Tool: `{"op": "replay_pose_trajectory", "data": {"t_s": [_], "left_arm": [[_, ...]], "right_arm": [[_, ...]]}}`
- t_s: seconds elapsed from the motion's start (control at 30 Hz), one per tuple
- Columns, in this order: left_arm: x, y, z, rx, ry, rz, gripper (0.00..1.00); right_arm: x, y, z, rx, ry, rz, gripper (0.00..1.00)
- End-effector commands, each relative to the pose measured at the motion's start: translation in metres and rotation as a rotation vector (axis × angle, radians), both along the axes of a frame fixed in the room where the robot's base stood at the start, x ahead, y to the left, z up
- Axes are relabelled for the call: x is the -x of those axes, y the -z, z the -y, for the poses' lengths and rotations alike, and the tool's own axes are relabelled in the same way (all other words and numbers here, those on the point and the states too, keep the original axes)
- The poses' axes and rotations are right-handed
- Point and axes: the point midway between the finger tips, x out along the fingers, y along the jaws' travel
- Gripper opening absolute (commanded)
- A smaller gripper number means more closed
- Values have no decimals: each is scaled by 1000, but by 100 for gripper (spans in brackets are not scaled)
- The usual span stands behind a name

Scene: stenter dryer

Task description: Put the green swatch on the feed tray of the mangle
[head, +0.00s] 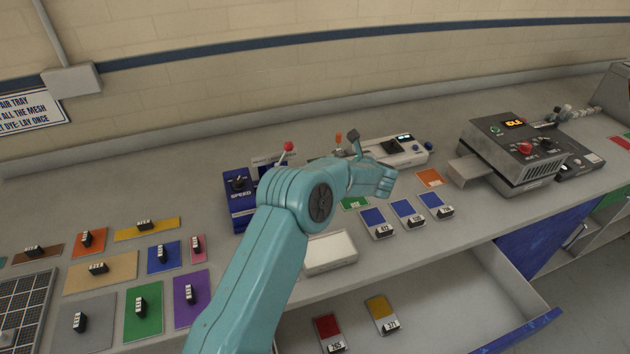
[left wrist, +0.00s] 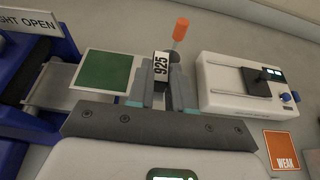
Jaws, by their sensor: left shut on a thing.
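The green swatch (left wrist: 103,72) shows in the left wrist view, with a black tag block (left wrist: 161,66) marked 925. My left gripper (left wrist: 160,80) is shut on that block, and the swatch extends left from it. The blue-framed mangle (left wrist: 25,140) is at the left edge, with a bare metal tray (left wrist: 60,84) partly behind the swatch. I cannot tell whether they touch. In the head view the mangle (head: 238,202) is marked SPEED and has a red-knobbed lever. My arm hides most of it and the held swatch; my left gripper (head: 352,142) shows only partly. My right gripper is not in view.
An orange-handled lever (left wrist: 180,40) stands close behind the gripper. A white instrument (left wrist: 235,85) is to its right. Other swatches, including another green one (head: 144,310), lie at the left. An open drawer (head: 440,310) juts out in front.

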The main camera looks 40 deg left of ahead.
Motion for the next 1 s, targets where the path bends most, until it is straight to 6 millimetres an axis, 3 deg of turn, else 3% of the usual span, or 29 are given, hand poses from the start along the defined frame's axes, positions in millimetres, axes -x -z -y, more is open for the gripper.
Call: {"op": "replay_pose_trajectory", "data": {"t_s": [0.13, 0.5, 1.0], "left_arm": [[29, 18, -16, 0, -2, -4, 0], [64, 43, -37, 2, -2, -5, 0], [70, 54, -40, 1, 0, -2, 0]], "right_arm": [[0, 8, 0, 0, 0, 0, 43], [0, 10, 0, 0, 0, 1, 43], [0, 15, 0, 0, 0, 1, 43]]}}
